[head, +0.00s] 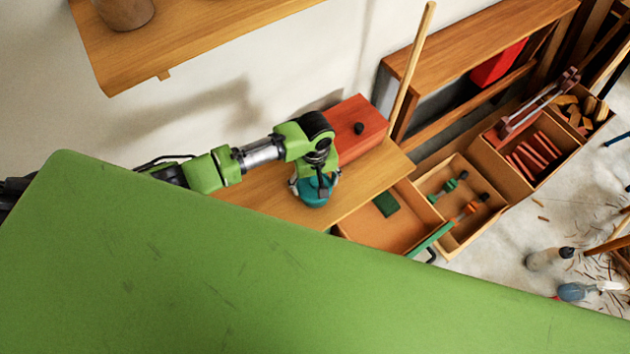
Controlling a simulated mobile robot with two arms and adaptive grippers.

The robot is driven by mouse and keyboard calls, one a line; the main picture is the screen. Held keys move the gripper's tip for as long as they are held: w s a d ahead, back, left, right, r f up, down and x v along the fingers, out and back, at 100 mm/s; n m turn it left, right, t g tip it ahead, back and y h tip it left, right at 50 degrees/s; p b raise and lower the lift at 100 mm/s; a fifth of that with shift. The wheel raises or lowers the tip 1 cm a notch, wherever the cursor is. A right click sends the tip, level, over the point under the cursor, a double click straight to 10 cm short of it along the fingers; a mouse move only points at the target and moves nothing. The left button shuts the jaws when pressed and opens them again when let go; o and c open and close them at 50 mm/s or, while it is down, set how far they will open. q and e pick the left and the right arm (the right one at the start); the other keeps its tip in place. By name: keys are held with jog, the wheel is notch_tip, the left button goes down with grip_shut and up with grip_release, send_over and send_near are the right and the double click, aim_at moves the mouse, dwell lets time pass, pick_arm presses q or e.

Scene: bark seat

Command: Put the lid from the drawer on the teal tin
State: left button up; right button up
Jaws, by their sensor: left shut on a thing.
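The teal tin (314,197) stands on the wooden bench top, near its front edge. My left gripper (314,181) points down right over the tin and is shut on what appears to be the lid, at the top of the tin. The fingers hide most of the lid, and I cannot tell whether it is seated or just above the rim. The open drawer (365,222) below the bench edge holds a dark green block (386,204); no lid shows in it. My right gripper is out of view.
A red box (357,128) with a black knob stands behind the gripper on the bench (250,192). A pale wooden pole (411,62) rises beside it. Trays with tools (462,205) and red sticks (532,160) lie to the right. A shelf (190,35) overhangs at upper left.

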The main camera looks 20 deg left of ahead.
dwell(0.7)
pick_arm(q)
jog(key=shift+f, duration=0.55)
jog(key=o, duration=1.1)
jog(key=shift+o, duration=0.6)
jog(key=shift+o, duration=1.2)
